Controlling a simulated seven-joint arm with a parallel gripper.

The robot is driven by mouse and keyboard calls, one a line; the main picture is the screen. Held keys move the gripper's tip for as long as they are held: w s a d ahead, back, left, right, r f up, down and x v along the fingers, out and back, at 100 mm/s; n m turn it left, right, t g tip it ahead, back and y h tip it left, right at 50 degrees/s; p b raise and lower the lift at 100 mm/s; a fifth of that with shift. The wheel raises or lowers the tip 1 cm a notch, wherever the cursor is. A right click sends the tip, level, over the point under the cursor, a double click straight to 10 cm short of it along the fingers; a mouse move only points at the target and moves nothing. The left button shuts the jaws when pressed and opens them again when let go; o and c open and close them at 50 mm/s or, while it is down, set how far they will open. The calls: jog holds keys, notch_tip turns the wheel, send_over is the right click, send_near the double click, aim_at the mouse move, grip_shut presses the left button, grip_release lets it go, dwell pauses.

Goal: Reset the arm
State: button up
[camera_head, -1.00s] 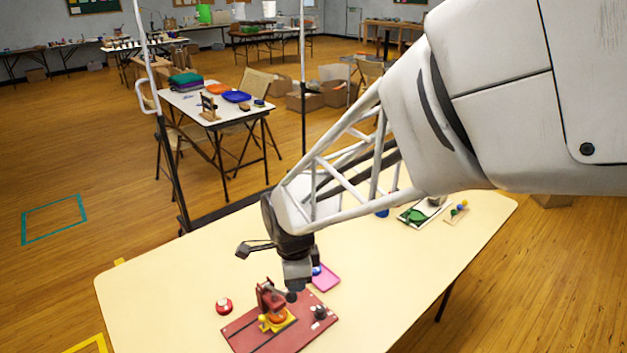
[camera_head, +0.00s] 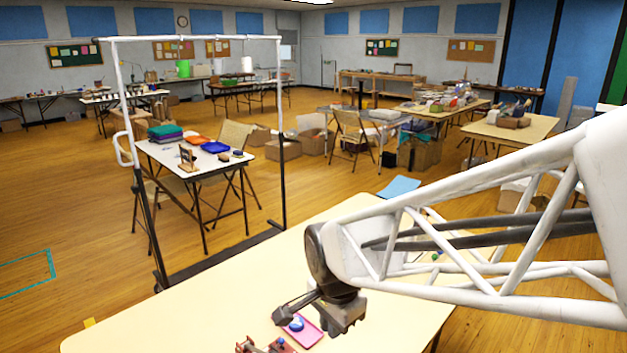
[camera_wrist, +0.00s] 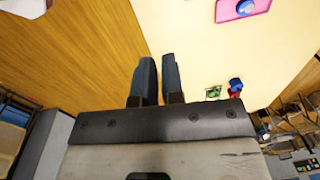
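My gripper (camera_head: 345,318) hangs above the cream table (camera_head: 215,310) in the head view, at the lower middle. In the wrist view its two dark fingers (camera_wrist: 160,62) stand a little apart, with a narrow gap and nothing between them. A pink tray (camera_head: 303,330) with a blue and white thing on it lies on the table close by the gripper in the picture. The tray also shows at the top of the wrist view (camera_wrist: 225,12). A dark red fixture (camera_head: 263,346) is cut off by the bottom edge of the head view.
A white frame (camera_head: 283,130) on dark posts stands behind the table. Beyond it is a small table (camera_head: 160,152) with folded cloths and trays. My arm hides much of the cream table's right side. A small green item (camera_wrist: 213,92) shows in the wrist view.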

jog(key=s+d+r+n, duration=0.3)
jog(key=s+d+n, duration=0.1)
jog(key=d, duration=0.3)
jog(key=s+d+r+n+t, duration=0.1)
jog(key=s+d+r+n, duration=0.3)
jog(key=s+d, duration=0.3)
jog(key=shift+s+d+n+t+h, duration=0.3)
jog(key=shift+d+n, duration=0.15)
jog(key=shift+n, duration=0.35)
dwell(1.3)
